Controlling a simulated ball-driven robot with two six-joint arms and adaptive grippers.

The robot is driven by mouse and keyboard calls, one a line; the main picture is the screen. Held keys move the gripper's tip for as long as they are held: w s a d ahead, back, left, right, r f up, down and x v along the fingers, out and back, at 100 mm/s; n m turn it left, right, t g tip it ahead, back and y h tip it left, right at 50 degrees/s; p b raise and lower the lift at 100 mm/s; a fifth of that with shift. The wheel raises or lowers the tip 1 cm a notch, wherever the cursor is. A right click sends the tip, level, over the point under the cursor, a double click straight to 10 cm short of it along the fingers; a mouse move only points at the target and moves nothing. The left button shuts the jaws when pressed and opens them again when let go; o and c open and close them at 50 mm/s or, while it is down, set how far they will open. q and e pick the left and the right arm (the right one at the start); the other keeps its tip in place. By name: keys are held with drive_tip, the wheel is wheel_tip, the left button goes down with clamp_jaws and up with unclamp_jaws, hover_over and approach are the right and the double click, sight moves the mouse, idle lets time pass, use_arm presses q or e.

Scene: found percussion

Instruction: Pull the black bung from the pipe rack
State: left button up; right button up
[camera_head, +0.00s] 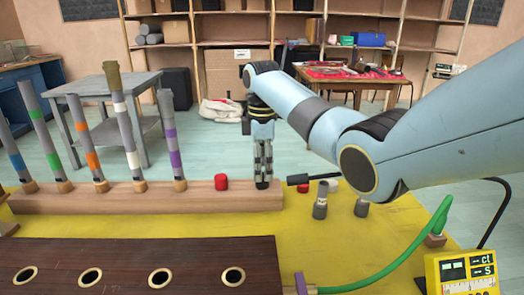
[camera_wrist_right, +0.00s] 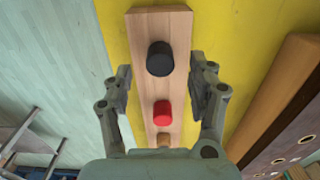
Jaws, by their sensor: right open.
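The pipe rack (camera_head: 150,198) is a long wooden beam on the yellow surface, with several grey pipes with coloured bands standing in it at the left. The black bung (camera_wrist_right: 160,58) sits at the beam's end in the right wrist view. In the head view it is mostly hidden by my right gripper. A red bung (camera_head: 221,182) sits to its left on the beam; it also shows in the wrist view (camera_wrist_right: 163,113). My right gripper (camera_head: 263,180) points down over the beam's right end. Its fingers (camera_wrist_right: 161,82) are open, one either side of the beam, with nothing held.
A black mallet head (camera_head: 297,180) lies just right of the gripper. Short grey cylinders (camera_head: 320,202) stand beyond the beam's end. A dark panel with round holes (camera_head: 120,255) lies in front. A green hose (camera_head: 400,262) and yellow meter (camera_head: 462,272) are at the right.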

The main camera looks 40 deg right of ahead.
drive_tip(key=shift+f, duration=1.8)
clamp_jaws()
drive_tip(key=shift+r, duration=0.1)
drive_tip(key=shift+r+p, duration=1.3)
drive_tip(key=shift+r, duration=0.15)
